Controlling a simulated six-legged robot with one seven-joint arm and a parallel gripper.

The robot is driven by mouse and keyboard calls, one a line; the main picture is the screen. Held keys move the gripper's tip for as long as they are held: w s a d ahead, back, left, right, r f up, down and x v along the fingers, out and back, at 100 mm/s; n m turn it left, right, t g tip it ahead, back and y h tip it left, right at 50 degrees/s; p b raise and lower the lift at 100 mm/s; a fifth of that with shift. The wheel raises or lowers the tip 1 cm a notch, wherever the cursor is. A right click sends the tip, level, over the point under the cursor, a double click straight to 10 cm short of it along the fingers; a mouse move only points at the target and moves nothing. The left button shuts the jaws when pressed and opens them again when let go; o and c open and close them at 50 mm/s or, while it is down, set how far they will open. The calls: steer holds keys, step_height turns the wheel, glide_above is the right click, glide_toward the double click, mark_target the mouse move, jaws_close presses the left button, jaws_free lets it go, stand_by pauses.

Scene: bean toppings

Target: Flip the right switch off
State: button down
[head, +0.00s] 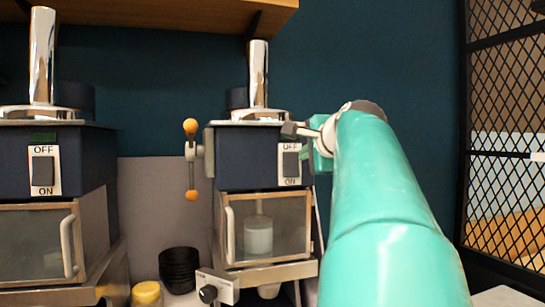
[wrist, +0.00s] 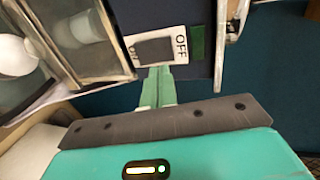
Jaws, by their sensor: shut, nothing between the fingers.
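The right switch (head: 291,165) is a dark rocker on a white plate, with OFF above and ON below, on the front of the right machine (head: 245,160). In the wrist view the rocker (wrist: 155,51) lies just beyond my fingertips, with OFF to its right and ON partly hidden. I cannot tell which way it is tilted. My gripper (wrist: 158,72) is shut and empty, its pale green fingers pointing at the plate's edge. Contact is unclear. In the head view my gripper (head: 307,154) is just right of the plate, partly hidden by my arm.
The left machine (head: 50,165) has a similar switch (head: 43,171). A lever with orange knobs (head: 191,160) stands left of the right machine. Black bowls (head: 179,269) are stacked below, between the machines. A shelf (head: 170,15) hangs above. A mesh panel (head: 505,150) is at right.

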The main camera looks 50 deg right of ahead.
steer(key=r+v, duration=0.1)
steer(key=v, duration=0.7)
steer(key=shift+w+r, duration=0.15)
steer(key=shift+r, duration=0.2)
